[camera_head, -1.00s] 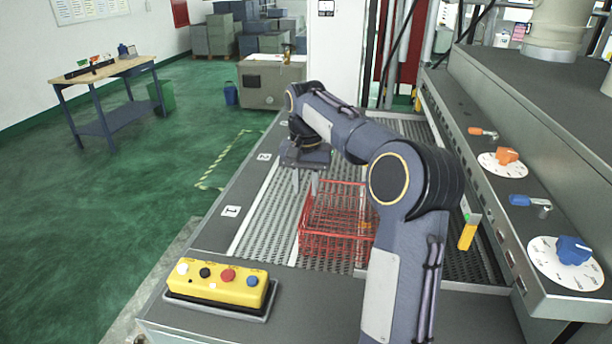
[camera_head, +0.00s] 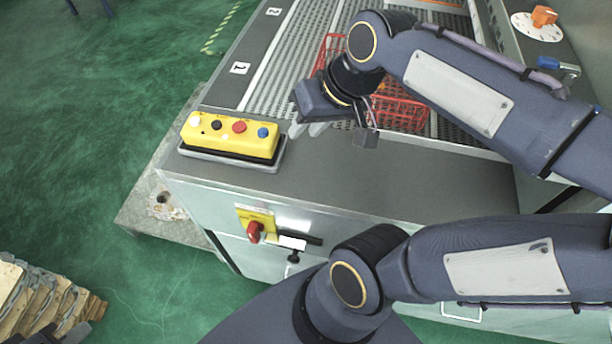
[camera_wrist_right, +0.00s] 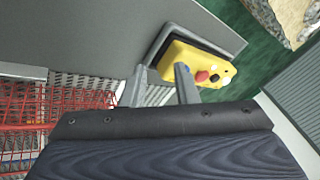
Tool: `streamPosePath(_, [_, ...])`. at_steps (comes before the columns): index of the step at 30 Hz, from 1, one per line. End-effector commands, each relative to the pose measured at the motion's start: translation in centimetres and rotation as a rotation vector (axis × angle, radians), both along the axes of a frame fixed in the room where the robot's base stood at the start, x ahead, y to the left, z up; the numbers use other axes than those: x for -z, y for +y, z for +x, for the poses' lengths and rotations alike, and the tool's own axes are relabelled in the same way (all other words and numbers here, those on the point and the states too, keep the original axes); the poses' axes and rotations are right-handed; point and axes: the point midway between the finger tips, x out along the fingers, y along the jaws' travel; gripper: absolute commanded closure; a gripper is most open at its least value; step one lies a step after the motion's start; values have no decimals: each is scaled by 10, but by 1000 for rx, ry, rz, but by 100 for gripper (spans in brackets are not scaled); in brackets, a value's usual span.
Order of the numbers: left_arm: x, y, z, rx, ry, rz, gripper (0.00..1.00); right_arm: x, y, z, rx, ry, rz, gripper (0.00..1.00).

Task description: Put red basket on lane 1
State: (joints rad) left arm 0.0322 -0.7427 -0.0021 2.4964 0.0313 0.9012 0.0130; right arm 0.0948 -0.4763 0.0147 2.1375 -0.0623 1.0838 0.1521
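The red wire basket (camera_head: 402,114) sits on the metal mesh surface of the machine, partly hidden behind my right arm in the head view. It also shows at the left of the right wrist view (camera_wrist_right: 50,125). The label "1" (camera_head: 240,68) is on the machine's left border, left of the basket. My right gripper (camera_head: 335,133) is just in front of the basket, over the grey front panel. Its fingers (camera_wrist_right: 158,82) are apart with nothing between them. My left arm crosses the lower right; dark parts at the bottom left corner may be my left gripper, mostly cut off.
A yellow button box (camera_head: 232,138) stands on the front panel, left of my right gripper. A label "2" (camera_head: 273,11) lies farther back. A red-knobbed switch (camera_head: 254,231) is on the front face.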

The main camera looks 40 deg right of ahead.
Motion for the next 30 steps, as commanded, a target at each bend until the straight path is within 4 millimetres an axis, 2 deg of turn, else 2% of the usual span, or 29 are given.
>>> streamPosePath(1, [0,0,0,0,0,0,100,14,15,-19,-34,-38,11,73])
streamPosePath(3, [0,0,0,0,0,0,100,31,30,-36,-73,-83,21,73])
streamPosePath(8, [0,0,0,0,0,0,100,54,50,-56,-118,-137,35,73])
streamPosePath(17, [0,0,0,0,0,0,100,59,52,-59,-124,-142,36,73])
streamPosePath(22, [19,0,0,0,0,0,100,77,52,-59,-123,-142,37,73])
streamPosePath(30, [14,0,0,0,0,0,100,73,52,-59,-123,-141,36,73])
